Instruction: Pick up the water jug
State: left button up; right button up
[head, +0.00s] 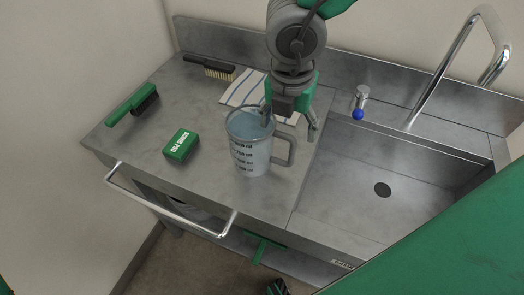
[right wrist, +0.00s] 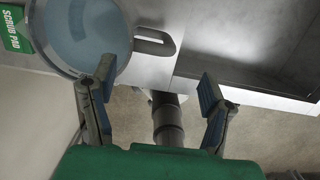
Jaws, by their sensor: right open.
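The water jug (head: 248,157) is clear with dark printed markings and bluish water, and stands upright on the steel counter. Its handle (head: 291,150) points right. My right gripper (head: 290,122) comes down from above, open and empty, over the jug's handle side. One finger overlaps the rim in the picture; the other is right of the handle. In the right wrist view, the jug (right wrist: 84,32) is at upper left, its handle (right wrist: 155,41) beyond the spread fingertips of my gripper (right wrist: 156,88). Whether a finger touches the jug I cannot tell. My left gripper is not seen.
A green scrub pad box (head: 181,146) lies left of the jug. A green brush (head: 131,104) and a dark brush (head: 210,68) lie farther back. A striped cloth (head: 243,90) lies behind the jug. The sink (head: 345,190) and faucet (head: 452,67) are right.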

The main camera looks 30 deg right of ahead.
aim_at(285, 135)
jog(key=shift+w+d+f, duration=0.2)
jog(key=shift+w+f, duration=0.1)
jog(key=shift+f, duration=0.45)
jog(key=f, duration=0.4)
jog(key=shift+w+d+f, duration=0.1)
jog(key=shift+w+d, duration=0.1)
jog(key=shift+w, duration=0.15)
jog(key=shift+w+a+f, duration=0.1)
jog(key=shift+w+f, duration=0.05)
jog(key=shift+f, duration=0.2)
jog(key=shift+r, duration=0.1)
jog(key=shift+c, duration=0.4)
grip_shut()
